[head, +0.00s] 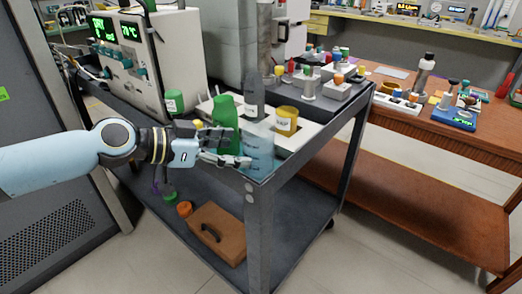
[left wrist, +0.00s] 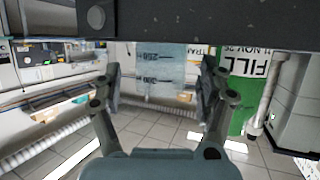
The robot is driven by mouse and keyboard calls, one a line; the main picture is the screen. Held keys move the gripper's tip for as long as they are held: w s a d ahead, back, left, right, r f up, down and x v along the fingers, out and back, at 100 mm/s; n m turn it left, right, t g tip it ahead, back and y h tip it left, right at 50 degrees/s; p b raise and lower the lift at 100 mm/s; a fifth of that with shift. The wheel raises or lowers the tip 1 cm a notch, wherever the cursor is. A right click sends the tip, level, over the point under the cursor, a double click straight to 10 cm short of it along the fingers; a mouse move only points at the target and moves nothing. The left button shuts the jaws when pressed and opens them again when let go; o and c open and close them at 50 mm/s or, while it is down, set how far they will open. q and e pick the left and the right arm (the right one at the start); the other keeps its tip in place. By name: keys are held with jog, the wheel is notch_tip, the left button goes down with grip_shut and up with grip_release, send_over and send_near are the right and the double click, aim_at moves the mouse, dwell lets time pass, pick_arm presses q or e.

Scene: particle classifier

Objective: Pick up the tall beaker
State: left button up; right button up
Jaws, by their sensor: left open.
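The tall beaker (head: 259,150) is clear and bluish with dark graduation marks. It stands upright at the near corner of the dark cart's top. My left gripper (head: 243,150) comes in from the left, open, with its fingers at the beaker's side. In the left wrist view, which is upside down, the marked beaker wall (left wrist: 160,72) shows in the gap between the two open fingers (left wrist: 160,85). A gap shows on each side, so neither finger is seen clamping it. How deep the beaker sits between the fingers is hard to tell. My right gripper is not in view.
A green bottle (head: 224,112) stands close behind my gripper; its label shows in the left wrist view (left wrist: 243,90). A grey bottle (head: 254,97) and a yellow jar (head: 287,121) stand behind the beaker. A brown case (head: 217,234) lies on the lower shelf (head: 275,215).

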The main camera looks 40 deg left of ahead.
aim_at(245, 152)
pick_arm(q)
jog(key=shift+w+d+f, duration=0.15)
jog(key=shift+w+d, duration=0.1)
jog(key=shift+w, duration=0.2)
jog(key=shift+w+d+f, duration=0.15)
jog(key=shift+w+f, duration=0.15)
jog(key=shift+w, duration=0.1)
jog(key=x, duration=0.4)
jog(key=shift+w+f+p, duration=0.1)
jog(key=shift+f+p, duration=0.2)
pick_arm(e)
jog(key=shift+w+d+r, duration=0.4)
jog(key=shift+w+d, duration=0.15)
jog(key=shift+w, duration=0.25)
pick_arm(q)
jog(key=shift+c, duration=0.4)
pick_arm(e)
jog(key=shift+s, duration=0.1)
pick_arm(q)
jog(key=shift+c, duration=1.2)
jog(key=c, duration=0.9)
